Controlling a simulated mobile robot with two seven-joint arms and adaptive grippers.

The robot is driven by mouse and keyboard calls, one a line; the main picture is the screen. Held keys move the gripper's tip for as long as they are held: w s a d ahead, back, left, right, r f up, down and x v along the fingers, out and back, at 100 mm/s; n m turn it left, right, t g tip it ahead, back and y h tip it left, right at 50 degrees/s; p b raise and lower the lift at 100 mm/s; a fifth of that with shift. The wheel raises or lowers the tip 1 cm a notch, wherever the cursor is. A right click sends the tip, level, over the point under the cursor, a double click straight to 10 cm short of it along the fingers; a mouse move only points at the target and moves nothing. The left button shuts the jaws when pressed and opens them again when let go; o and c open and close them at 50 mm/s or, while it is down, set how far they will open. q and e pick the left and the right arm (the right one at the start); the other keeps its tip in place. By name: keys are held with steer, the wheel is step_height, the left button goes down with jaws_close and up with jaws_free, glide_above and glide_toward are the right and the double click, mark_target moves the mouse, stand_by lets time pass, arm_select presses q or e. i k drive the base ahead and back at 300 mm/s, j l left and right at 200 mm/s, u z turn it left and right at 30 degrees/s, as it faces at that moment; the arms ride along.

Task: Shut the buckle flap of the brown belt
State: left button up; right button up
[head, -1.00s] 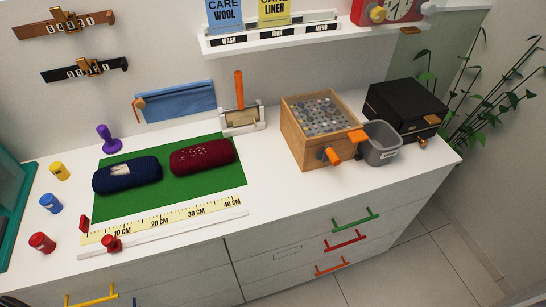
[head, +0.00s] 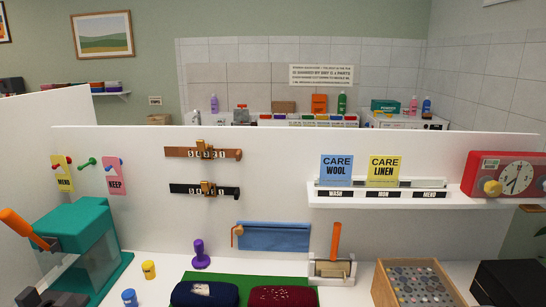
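The brown belt (head: 225,154) is mounted level on the white back panel, above a black belt (head: 228,191). White number wheels (head: 205,155) show in its middle. A brass buckle (head: 198,146) sits at these wheels, with a part standing up above the belt's top edge. It looks like a raised flap, but it is too small to be sure. Neither gripper can be made out. A dark grey shape (head: 62,299) at the bottom left edge is cut off, and I cannot tell what it is.
A teal box (head: 75,232) with an orange handle stands at left. A white shelf (head: 400,201) with care cards and a red clock (head: 502,175) is at right. Below the belts are a blue hanging cloth (head: 272,237), a purple stamp (head: 200,254) and two rolls on green mat.

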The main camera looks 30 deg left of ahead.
mark_target(201, 146)
steer(key=u, duration=1.6)
steer(key=j+z, duration=0.25)
steer(key=j, duration=0.15)
steer(key=i+j+z, duration=0.2)
steer(key=j, duration=0.2)
steer(key=k, duration=0.1)
